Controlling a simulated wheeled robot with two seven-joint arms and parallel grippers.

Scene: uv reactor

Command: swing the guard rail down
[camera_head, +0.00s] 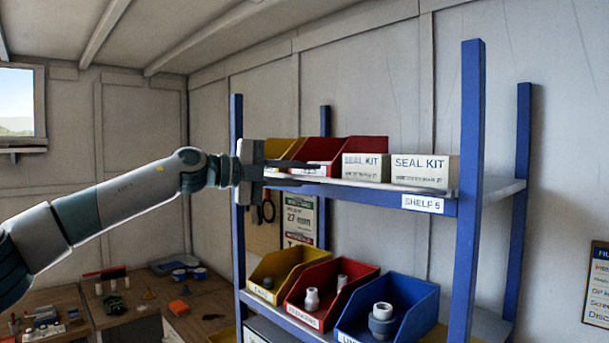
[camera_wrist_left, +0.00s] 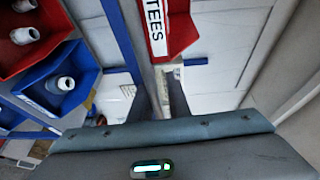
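A thin grey strip (camera_head: 385,185) runs along the front edge of the top shelf, below the boxes; it appears to be the guard rail. In the left wrist view a grey strip (camera_wrist_left: 147,45) runs beside the blue shelf edge toward my fingers. My left gripper (camera_head: 305,172) is at the left end of the top shelf, its fingers apart, one above the other. In the left wrist view the fingers (camera_wrist_left: 162,98) also show a gap. I cannot tell whether the rail lies between them or touches them. My right gripper is not in view.
The blue rack (camera_head: 469,120) holds a red bin (camera_head: 368,145) and seal kit boxes (camera_head: 425,170) on top. Yellow (camera_head: 285,268), red (camera_head: 318,305) and blue (camera_head: 410,310) bins with fittings stand below. A cluttered workbench (camera_head: 205,310) is at lower left. Space before the top shelf looks clear.

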